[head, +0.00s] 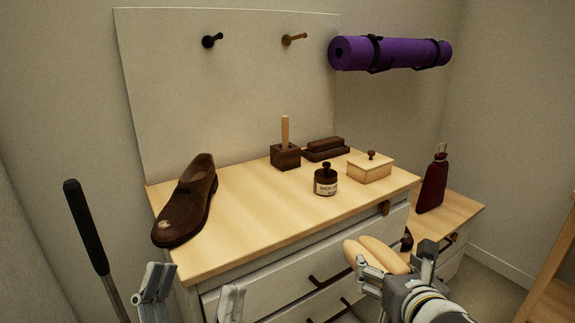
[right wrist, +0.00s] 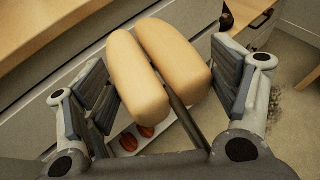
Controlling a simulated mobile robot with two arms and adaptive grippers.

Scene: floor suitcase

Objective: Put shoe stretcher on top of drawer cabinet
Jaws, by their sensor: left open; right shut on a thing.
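The shoe stretcher (head: 384,255) is a pale wooden pair of rounded halves. My right gripper (head: 394,266) is shut on it, in front of the cabinet's right front part. The right wrist view shows both halves of the stretcher (right wrist: 140,78) between the fingers (right wrist: 165,92), with a dark rod running back between them. The drawer cabinet (head: 235,245) has a light wooden top and white drawer fronts. My left gripper (head: 193,296) is open and empty at the cabinet's front left corner.
On the cabinet top are a brown shoe (head: 187,200), a polish jar (head: 326,182), a brush holder (head: 285,156), a dark brush (head: 326,148) and a small wooden box (head: 369,168). The front middle of the top is bare. A red bottle (head: 433,182) stands on a lower cabinet at right.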

